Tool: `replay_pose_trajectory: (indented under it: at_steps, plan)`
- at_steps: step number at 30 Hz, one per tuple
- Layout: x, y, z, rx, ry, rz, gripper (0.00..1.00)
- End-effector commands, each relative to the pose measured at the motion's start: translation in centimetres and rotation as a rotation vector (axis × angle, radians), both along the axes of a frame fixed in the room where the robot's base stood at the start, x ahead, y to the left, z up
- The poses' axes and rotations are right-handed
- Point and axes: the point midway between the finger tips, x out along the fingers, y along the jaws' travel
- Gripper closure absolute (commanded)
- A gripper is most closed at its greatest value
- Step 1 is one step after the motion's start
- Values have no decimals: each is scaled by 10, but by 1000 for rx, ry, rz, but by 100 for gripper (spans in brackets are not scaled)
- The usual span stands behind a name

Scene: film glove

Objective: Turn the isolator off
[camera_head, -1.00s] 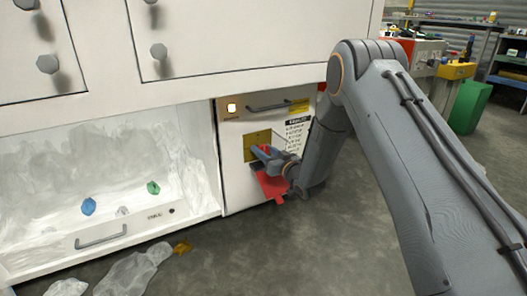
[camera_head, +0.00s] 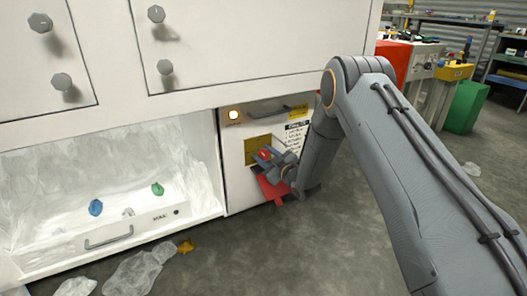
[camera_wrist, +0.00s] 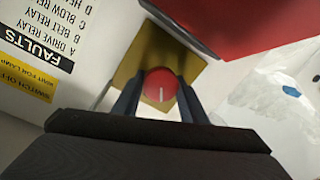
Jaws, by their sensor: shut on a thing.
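The isolator is a round red knob (camera_wrist: 161,87) with a white line mark, set on a yellow plate (camera_wrist: 148,50) on the front of a white cabinet. In the wrist view the knob sits between the two dark fingers of my gripper (camera_wrist: 160,96), which is shut on it. The mark runs nearly along the wrist view's vertical. In the head view my gripper (camera_head: 267,156) is at the yellow plate (camera_head: 257,148), and a little of the red knob (camera_head: 264,154) shows between the fingers.
A lit lamp (camera_head: 233,115) and a handle (camera_head: 266,112) are above the plate. A printed faults label (camera_head: 297,133) is beside it. A red part (camera_head: 272,187) juts out below. An open white bay (camera_head: 100,165) lies left, with plastic film (camera_head: 140,270) on the floor.

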Motion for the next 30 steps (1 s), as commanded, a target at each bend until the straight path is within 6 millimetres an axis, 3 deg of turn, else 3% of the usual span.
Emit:
replay_pose_trajectory:
  at_steps: [30]
  plan:
    - [-2,1,-3,-719,-483,1,84]
